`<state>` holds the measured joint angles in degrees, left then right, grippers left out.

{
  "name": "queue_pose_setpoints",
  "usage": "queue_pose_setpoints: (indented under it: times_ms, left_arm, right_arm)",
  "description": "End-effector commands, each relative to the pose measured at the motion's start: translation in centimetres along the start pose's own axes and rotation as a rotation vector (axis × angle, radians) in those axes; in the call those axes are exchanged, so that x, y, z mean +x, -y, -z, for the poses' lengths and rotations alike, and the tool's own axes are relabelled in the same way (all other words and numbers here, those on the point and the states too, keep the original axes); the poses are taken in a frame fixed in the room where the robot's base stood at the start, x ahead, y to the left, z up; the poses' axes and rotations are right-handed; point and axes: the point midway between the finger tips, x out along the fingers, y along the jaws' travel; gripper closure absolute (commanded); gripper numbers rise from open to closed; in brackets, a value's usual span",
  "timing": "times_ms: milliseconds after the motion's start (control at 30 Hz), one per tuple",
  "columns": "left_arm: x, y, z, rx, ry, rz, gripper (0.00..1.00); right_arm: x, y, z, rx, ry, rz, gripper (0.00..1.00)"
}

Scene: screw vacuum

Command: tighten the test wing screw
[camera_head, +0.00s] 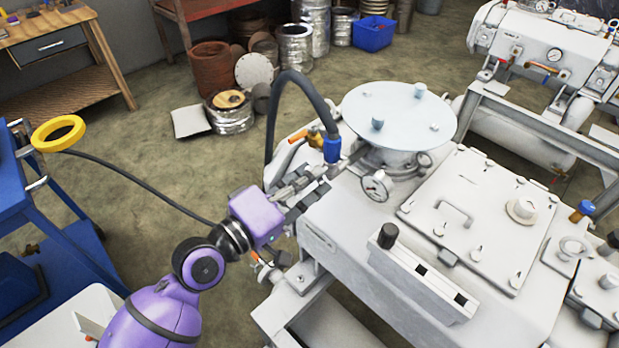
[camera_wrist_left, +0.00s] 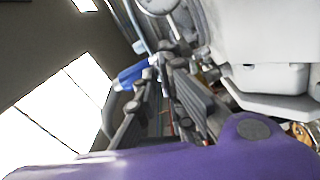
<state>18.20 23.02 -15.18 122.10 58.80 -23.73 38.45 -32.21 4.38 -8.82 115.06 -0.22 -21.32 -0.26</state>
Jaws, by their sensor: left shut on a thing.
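My left gripper (camera_head: 322,174) reaches from the left to the side of the white vacuum machine (camera_head: 350,225), just below the blue hose fitting (camera_head: 331,150). In the left wrist view its two fingers (camera_wrist_left: 165,60) come together at the tips on a small part. I take this part to be the test wing screw; the fingers hide nearly all of it, so its turn and seating cannot be told. The blue fitting (camera_wrist_left: 132,76) shows beside the fingers in that view. My right gripper is not in view.
A black hose (camera_head: 290,80) arches up from the blue fitting, close to my gripper. A blue cart (camera_head: 14,185) with a yellow ring (camera_head: 58,133) is at left.

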Motion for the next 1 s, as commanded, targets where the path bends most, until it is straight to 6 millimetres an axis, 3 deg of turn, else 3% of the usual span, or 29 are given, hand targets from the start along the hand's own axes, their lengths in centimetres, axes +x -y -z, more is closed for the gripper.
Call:
queue_pose_setpoints:
  times_ms: [400,967,1000]
  left_arm:
    - [-0.02,-0.02,0.04,0.221,-0.001,0.000,1.00]
    - [0.00,-0.07,0.04,0.257,-0.003,-0.002,1.00]
    - [0.00,-0.07,0.04,0.256,-0.003,-0.002,0.89]
  right_arm:
    - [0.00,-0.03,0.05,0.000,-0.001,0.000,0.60]
    - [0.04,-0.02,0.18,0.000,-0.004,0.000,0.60]
    - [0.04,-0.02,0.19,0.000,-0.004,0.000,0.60]
